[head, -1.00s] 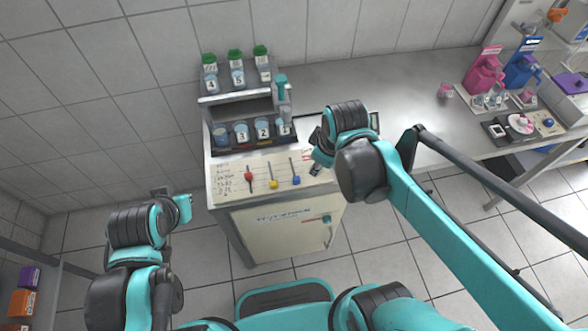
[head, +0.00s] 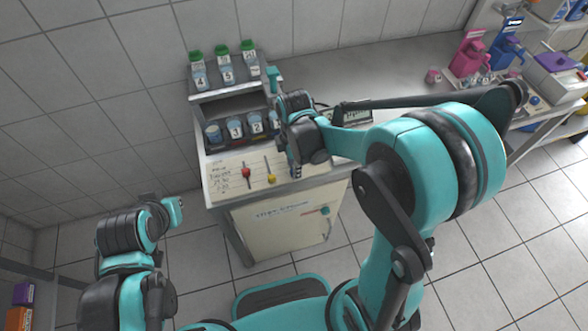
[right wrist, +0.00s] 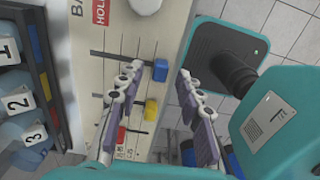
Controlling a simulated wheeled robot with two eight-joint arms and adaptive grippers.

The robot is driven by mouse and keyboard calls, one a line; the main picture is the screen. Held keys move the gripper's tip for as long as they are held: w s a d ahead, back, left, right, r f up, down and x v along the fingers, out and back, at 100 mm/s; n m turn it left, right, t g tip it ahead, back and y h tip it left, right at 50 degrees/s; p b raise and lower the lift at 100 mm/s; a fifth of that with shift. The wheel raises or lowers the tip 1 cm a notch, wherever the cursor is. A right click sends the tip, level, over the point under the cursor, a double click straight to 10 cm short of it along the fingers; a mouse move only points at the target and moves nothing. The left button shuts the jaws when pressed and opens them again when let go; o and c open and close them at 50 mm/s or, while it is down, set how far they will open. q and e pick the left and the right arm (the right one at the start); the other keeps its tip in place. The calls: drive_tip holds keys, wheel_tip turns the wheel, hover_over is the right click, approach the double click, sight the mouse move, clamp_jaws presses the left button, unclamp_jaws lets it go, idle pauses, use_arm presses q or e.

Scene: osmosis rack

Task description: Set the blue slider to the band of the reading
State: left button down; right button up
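The blue slider (right wrist: 160,70) is on the pale panel (right wrist: 93,88) in the right wrist view, between the two fingertips of my open right gripper (right wrist: 161,73). I cannot tell whether either finger touches it. In the head view my right gripper (head: 294,162) is over the panel's right part and hides the blue slider. The yellow slider (head: 271,179) and red slider (head: 246,172) show to its left. A small display (head: 352,116) stands right of the rack; its reading is too small to read. My left gripper (head: 160,204) is away at the left, its fingers unclear.
Lidded jars (head: 226,73) stand on the rack's upper shelf, and numbered jars (head: 235,128) stand below, behind the panel. A bench with pink (head: 468,55) and blue devices is at the right.

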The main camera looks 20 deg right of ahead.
drive_tip(key=shift+f, duration=0.45)
clamp_jaws()
drive_tip(key=w, duration=0.6)
drive_tip(key=shift+w+a, duration=0.1)
drive_tip(key=shift+w, duration=0.2)
unclamp_jaws()
